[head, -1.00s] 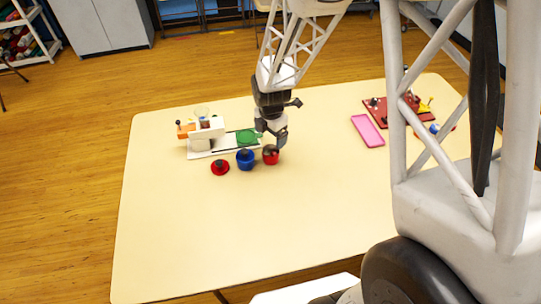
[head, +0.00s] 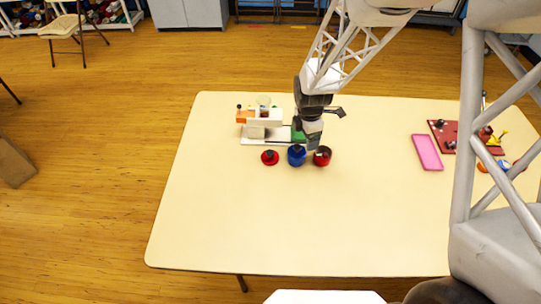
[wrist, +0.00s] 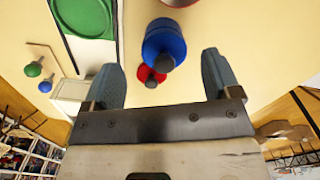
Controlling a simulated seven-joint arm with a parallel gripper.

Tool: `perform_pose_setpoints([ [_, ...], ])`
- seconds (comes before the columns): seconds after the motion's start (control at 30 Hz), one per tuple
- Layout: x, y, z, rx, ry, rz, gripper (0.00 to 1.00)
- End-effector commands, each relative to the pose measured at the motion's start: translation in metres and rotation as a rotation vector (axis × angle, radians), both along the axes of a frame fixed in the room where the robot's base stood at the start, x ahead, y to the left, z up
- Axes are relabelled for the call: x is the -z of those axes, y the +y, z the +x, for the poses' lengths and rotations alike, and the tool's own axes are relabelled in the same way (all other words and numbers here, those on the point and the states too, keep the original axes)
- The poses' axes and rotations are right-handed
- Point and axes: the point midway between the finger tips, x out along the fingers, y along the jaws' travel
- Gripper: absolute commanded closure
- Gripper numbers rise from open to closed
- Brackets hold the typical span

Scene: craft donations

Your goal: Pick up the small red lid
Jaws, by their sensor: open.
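The small red lid (head: 270,158), a flat red disc with a dark knob, lies on the table at the left end of a row of three things. It also shows in the wrist view (wrist: 146,72), partly hidden behind the blue pot's dark knob. My gripper (head: 313,146) is open and empty, pointing down over the row, to the right of the lid. In the wrist view its two fingers (wrist: 158,62) stand wide apart, with the lid and part of the blue pot showing between them.
A blue pot (head: 296,157) with a dark knob stands right beside the lid, and a red pot (head: 323,158) right of that. Behind them is a white toy stand (head: 262,128) with a green disc. A pink tray (head: 427,152) lies at right. The front table is clear.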

Motion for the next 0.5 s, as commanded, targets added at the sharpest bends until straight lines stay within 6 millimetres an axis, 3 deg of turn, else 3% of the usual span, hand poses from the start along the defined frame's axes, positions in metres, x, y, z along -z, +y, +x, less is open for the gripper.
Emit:
perform_pose_setpoints([
  [0.1,0.005,0.033,-0.001,0.053,0.001,0.0,0.17],
  [0.3,0.011,0.08,-0.004,0.15,0.0,0.0,0.17],
  [0.5,0.016,0.108,-0.009,0.214,0.001,0.0,0.17],
])
